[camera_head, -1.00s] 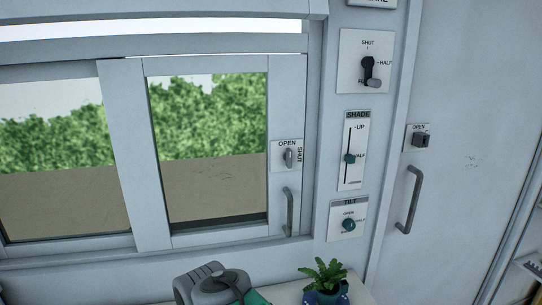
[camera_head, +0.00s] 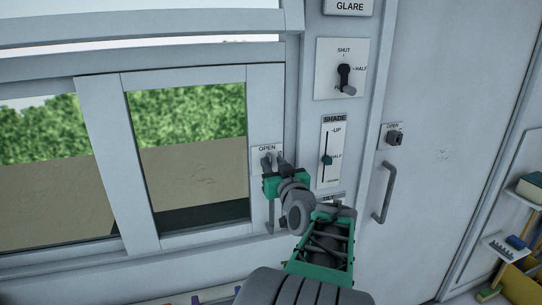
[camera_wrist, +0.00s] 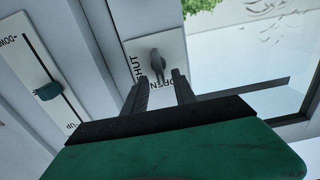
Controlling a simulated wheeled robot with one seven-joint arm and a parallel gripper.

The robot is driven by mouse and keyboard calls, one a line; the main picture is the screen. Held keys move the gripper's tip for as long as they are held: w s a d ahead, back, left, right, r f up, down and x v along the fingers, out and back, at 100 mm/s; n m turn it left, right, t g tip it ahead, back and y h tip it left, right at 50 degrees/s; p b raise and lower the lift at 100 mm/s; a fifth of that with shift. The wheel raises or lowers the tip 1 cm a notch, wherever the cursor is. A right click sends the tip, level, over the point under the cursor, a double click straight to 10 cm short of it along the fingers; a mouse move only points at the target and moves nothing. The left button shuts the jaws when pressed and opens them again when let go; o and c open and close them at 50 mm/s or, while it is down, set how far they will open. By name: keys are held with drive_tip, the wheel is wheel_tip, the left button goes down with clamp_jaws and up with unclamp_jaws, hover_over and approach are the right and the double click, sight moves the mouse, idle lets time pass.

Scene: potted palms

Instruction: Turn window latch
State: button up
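The window latch is a small grey turn-knob on a white plate (camera_head: 257,149) marked OPEN and SHUT, on the sliding window's right frame. In the head view my gripper (camera_head: 274,159) covers most of the plate, and the knob is hard to make out behind the fingers. In the wrist view the latch knob (camera_wrist: 156,62) shows just beyond and between the two dark fingertips (camera_wrist: 160,75). The fingers are apart, one on each side of the knob's line. I cannot tell whether either touches it.
A grey window handle (camera_head: 270,214) hangs below the plate, partly behind my gripper. To the right are a SHADE slider (camera_head: 327,160), a rotary switch (camera_head: 345,78) and a door handle (camera_head: 384,192).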

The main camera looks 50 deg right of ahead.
drive_tip(key=shift+x, duration=1.1)
drive_tip(key=shift+a, duration=0.1)
clamp_jaws()
